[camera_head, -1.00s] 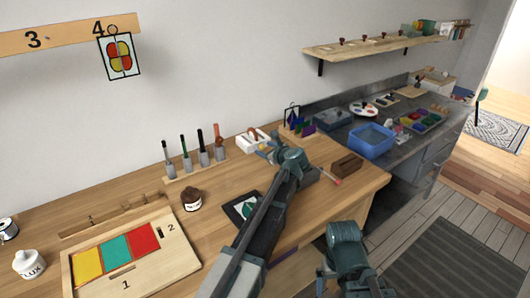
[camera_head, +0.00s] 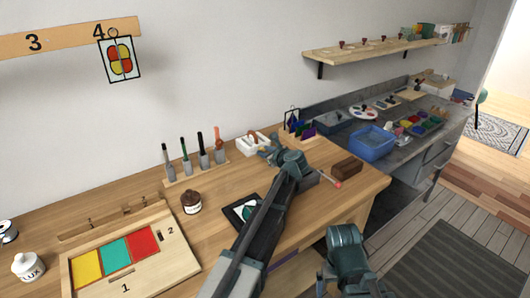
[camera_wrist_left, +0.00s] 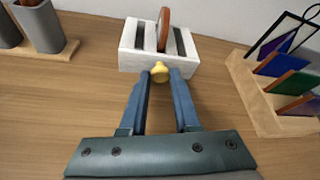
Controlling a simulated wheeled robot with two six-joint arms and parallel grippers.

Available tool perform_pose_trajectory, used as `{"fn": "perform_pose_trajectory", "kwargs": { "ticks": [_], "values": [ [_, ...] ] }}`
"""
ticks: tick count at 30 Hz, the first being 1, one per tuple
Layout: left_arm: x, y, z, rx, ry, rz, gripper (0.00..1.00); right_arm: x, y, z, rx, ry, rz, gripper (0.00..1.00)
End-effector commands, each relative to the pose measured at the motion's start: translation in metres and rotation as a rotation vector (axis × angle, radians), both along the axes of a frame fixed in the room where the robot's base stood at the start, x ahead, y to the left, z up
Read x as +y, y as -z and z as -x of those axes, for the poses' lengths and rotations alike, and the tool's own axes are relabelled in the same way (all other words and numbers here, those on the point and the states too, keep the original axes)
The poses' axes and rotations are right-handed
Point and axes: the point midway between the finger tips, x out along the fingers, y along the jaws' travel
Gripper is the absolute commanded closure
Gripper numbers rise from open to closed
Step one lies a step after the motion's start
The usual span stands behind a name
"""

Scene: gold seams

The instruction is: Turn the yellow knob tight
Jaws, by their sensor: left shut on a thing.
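The yellow knob (camera_wrist_left: 159,72) sticks out from the front of a small white slotted block (camera_wrist_left: 140,60). In the left wrist view the two blue fingers of my left gripper (camera_wrist_left: 160,78) are on either side of the knob, shut on it. In the head view my left gripper (camera_head: 270,152) reaches to the white block (camera_head: 246,143) near the wall, and the knob is hidden there. A brown disc (camera_wrist_left: 164,28) stands upright in the block. My right gripper is not seen; only part of the right arm shows at the bottom.
A wooden rack with coloured glass pieces (camera_wrist_left: 270,105) stands close on the right of the block. A holder with several upright tools (camera_head: 195,165) stands on the left. A brown jar (camera_head: 191,203) and a panel tray (camera_head: 180,262) lie further left. Bare table lies before the block.

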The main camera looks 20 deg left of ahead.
Motion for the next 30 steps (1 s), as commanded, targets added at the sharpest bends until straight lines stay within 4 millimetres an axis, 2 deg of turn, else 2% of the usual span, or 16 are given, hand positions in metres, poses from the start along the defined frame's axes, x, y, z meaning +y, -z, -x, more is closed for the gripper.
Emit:
{"fn": "perform_pose_trajectory", "kwargs": {
  "ticks": [30],
  "values": [
    [-0.0048,0.0015,-0.0039,0.454,-0.001,-0.349,1.00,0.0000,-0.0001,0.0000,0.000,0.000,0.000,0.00]
  ]
}}
